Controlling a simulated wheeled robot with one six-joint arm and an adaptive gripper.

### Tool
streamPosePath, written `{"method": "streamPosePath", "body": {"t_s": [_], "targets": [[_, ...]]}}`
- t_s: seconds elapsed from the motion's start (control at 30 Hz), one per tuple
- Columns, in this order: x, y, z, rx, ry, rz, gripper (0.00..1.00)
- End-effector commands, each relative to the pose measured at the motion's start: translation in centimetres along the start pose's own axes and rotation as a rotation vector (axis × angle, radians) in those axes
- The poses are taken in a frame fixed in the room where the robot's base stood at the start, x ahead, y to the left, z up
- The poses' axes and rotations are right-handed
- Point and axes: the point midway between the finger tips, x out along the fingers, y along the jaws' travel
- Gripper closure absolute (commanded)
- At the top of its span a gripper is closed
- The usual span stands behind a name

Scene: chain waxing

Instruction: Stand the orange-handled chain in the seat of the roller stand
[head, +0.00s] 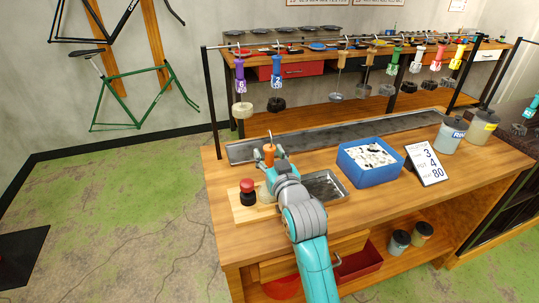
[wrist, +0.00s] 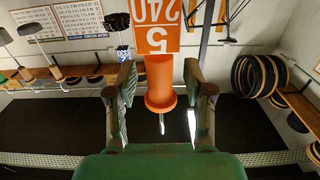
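The orange handle (head: 269,155) of the chain stands upright over the wooden board (head: 240,208) at the bench's near left, its hook upward. My gripper (head: 278,163) is at the handle. In the wrist view my gripper (wrist: 160,95) has a finger on each side of the orange handle (wrist: 160,85), with gaps showing between fingers and handle. An orange label reading 5 and 240 shows beside it in that view. A pale rounded shape shows below the handle in the head view; my arm partly covers it, so the seat and the chain's contact with it cannot be told.
A red-and-black knob (head: 248,190) stands on the board's left. A metal tray (head: 324,187), a blue bin (head: 370,163) of white pieces, a number card (head: 426,163) and jars (head: 449,135) stand rightward. Several chains with coloured handles hang from the rail (head: 300,42) behind.

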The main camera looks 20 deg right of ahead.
Motion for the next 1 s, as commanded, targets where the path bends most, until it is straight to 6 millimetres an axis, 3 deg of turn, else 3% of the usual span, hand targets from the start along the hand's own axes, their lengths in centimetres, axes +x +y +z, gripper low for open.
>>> {"method": "streamPosePath", "body": {"t_s": [0.27, 0.7, 1.0], "targets": [[-1.1, 0.0, 0.1, 0.000, -0.001, 0.000, 0.48], [-9.2, 0.0, 0.1, 0.000, -0.002, 0.000, 0.48], [-11.9, 0.0, 0.1, 0.000, -0.001, 0.000, 0.48]]}}
